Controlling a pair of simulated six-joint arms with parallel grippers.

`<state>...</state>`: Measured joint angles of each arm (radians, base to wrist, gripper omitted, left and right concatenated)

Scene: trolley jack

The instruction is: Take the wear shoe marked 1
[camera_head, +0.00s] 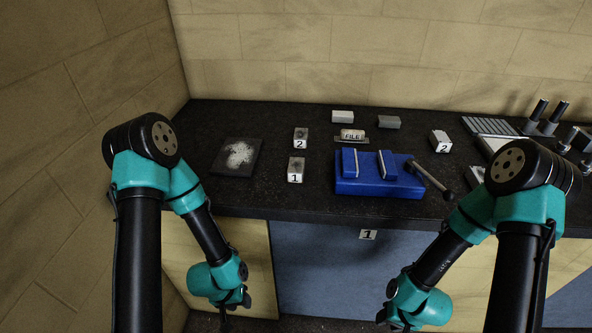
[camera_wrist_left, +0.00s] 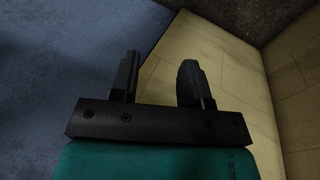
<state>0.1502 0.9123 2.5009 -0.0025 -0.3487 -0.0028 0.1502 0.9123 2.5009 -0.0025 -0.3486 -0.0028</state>
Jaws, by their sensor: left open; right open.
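A small light block with a "1" label (camera_head: 296,170) lies on the dark bench, left of the blue fixture. A similar block with a "2" label (camera_head: 301,137) lies behind it. Another block marked 2 (camera_head: 441,141) lies further right. I cannot tell for certain which of these are wear shoes. A separate "1" tag (camera_head: 367,235) is at the bench's front edge. My left gripper (camera_head: 234,302) hangs low in front of the bench; in the left wrist view (camera_wrist_left: 160,68) its fingers are apart and empty. My right gripper (camera_head: 388,320) also hangs low in front, its fingers partly cut off.
The blue fixture (camera_head: 380,187) has two upright plates, with a dark-headed tool (camera_head: 428,177) at its right. A black pad with white powder (camera_head: 238,156) lies at left. A FILE-labelled item (camera_head: 352,135) and grey blocks (camera_head: 389,122) are behind. A ribbed rack (camera_head: 490,126) stands right.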

